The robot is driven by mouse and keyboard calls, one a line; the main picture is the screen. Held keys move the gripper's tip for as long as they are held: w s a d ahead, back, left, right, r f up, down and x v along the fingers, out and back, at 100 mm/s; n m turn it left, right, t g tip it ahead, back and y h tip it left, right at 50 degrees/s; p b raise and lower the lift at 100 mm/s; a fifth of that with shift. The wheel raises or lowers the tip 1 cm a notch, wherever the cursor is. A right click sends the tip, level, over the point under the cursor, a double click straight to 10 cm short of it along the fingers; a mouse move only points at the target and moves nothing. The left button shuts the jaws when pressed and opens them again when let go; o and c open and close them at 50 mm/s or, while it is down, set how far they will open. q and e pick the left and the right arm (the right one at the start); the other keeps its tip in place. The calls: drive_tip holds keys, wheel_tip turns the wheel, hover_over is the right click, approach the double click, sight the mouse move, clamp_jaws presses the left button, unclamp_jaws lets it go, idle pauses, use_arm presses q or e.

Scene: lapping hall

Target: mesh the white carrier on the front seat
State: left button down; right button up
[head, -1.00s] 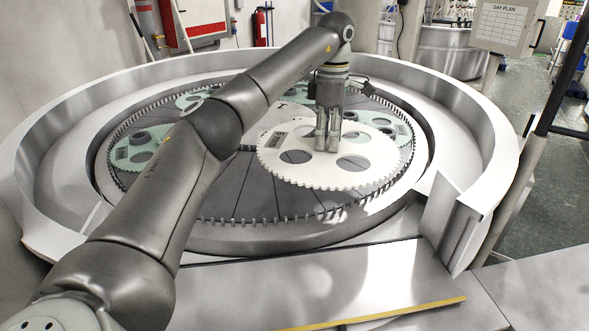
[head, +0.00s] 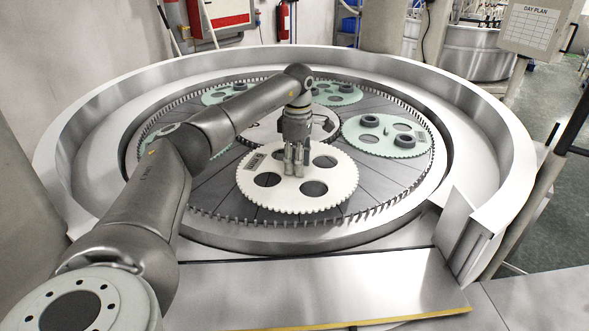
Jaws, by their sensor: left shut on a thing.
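The white carrier (head: 320,200) is a flat toothed disc with several round holes and a dark label. It lies at the front of the round machine plate (head: 370,192), near the toothed outer ring (head: 265,219). My left gripper (head: 297,170) points down at the carrier's far middle and is shut on it. I cannot tell whether the carrier's teeth sit between the ring's pins or whether it lies fully flat. The hub at the plate's centre is partly hidden behind my left arm. My right gripper is not in view.
Green-tinted carriers lie at the right (head: 385,136), back (head: 337,93) and left of the plate, some with dark round pieces on them. A high metal wall (head: 488,150) surrounds the plate, with a gap at the front. A flat metal shelf (head: 330,285) with a yellow edge lies in front.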

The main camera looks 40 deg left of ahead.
sight(294, 174)
use_arm(q)
drive_tip(key=shift+s+a+f, duration=0.15)
drive_tip(key=shift+a+f, duration=0.1)
drive_tip(key=shift+a, duration=0.05)
wheel_tip(294, 174, down, 3)
drive_tip(key=shift+a+r+p, duration=0.1)
drive_tip(key=shift+r+p, duration=0.05)
drive_tip(key=shift+p, duration=1.1)
drive_tip(key=shift+f, duration=0.35)
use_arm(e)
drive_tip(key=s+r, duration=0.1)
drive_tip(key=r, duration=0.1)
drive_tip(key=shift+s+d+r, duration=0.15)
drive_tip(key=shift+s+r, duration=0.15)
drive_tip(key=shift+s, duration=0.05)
use_arm(q)
drive_tip(key=shift+f, duration=0.1)
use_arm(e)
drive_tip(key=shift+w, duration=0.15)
use_arm(q)
drive_tip(key=c, duration=0.9)
unclamp_jaws()
drive_tip(key=shift+s, duration=0.1)
